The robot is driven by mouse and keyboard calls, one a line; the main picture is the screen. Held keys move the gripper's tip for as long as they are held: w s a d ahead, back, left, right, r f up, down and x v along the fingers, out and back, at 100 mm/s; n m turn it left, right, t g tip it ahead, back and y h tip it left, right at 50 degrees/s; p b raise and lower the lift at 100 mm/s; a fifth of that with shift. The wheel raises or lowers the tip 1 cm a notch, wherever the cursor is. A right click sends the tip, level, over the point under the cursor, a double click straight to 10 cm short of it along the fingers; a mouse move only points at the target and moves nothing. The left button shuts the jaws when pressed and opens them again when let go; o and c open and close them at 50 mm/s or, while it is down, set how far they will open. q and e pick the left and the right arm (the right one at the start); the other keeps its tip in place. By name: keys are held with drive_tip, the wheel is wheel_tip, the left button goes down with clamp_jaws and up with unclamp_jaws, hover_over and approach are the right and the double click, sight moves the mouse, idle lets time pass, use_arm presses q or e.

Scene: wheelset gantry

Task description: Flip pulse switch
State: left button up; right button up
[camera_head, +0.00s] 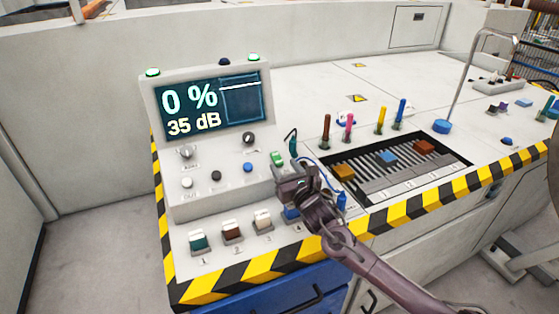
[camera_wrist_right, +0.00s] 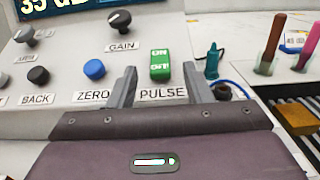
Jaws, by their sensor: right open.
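The pulse switch (camera_head: 278,159) is a green rocker on the sloped face of the console, right of the blue ZERO button. In the right wrist view the switch (camera_wrist_right: 160,64) stands above the PULSE label, with ON lettering on it. My right gripper (camera_head: 292,173) is just in front of the console, close to the switch. In the right wrist view its two fingers (camera_wrist_right: 158,85) are apart, one on each side of the switch's column, with nothing between them. Whether a finger touches the panel cannot be told. My left gripper is not in view.
A display (camera_head: 212,106) reads 0 % and 35 dB. The GAIN knob (camera_wrist_right: 120,21) and blue ZERO button (camera_wrist_right: 95,69) are left of the switch. A teal probe (camera_wrist_right: 212,62) stands close on the right. Numbered rocker switches (camera_head: 232,231) line the lower front.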

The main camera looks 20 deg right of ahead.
sight(277, 158)
drive_tip(key=shift+w+a+f, duration=0.1)
drive_tip(key=shift+w, duration=1.7)
